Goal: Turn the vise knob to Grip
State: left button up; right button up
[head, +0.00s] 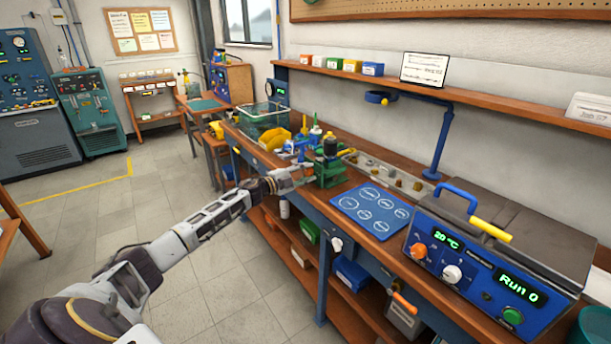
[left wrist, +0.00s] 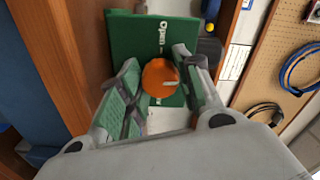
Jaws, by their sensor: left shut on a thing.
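The green vise (head: 329,170) stands at the front edge of the workbench, with a dark cylindrical part (head: 331,147) at its top. In the left wrist view the vise's green face (left wrist: 128,45) carries the word "Open" in white. The round orange vise knob (left wrist: 160,78) sits on that face, with a small pale mark toward its right side. My left gripper (left wrist: 160,90) has its fingers on both sides of the knob and is shut on it. In the head view my left gripper (head: 290,178) reaches the vise's left side and the knob is hidden. No "Grip" label is readable.
A blue mat with white circles (head: 376,211) lies right of the vise, before a blue bath unit (head: 480,262) reading "Run 0". A metal parts tray (head: 362,163) lies behind. Yellow and blue items and a clear bin (head: 262,118) stand left. The floor in front is clear.

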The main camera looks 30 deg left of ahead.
pick_arm(q)
jog(key=shift+f+m+b, duration=0.15)
jog(key=shift+m+b, duration=0.2)
jog(key=shift+m, duration=0.55)
jog(key=shift+m+b, duration=0.45)
jog(key=shift+m, duration=0.65)
jog(key=m+b, duration=0.3)
jog(key=m, duration=0.3)
jog(key=shift+b, duration=0.3)
pick_arm(e)
jog(key=w+a+r, duration=0.6)
jog(key=w+r, duration=0.2)
pick_arm(q)
jog(key=m+b, duration=0.3)
jog(key=m, duration=0.2)
jog(key=shift+b, duration=0.4)
jog(key=shift+m+b, duration=1)
jog(key=shift+m, duration=0.4)
jog(key=shift+m+b, duration=0.7)
jog(key=shift+m, duration=0.3)
pick_arm(e)
jog(key=w+a+r, duration=0.1)
jog(key=a+r, duration=0.1)
jog(key=r, duration=0.6)
jog(key=w+a+r+y, duration=0.1)
jog(key=a+r, duration=0.1)
jog(key=r, duration=0.6)
jog(key=shift+w+a+y, duration=0.2)
jog(key=shift+w+y, duration=0.1)
jog(key=shift+r, duration=0.1)
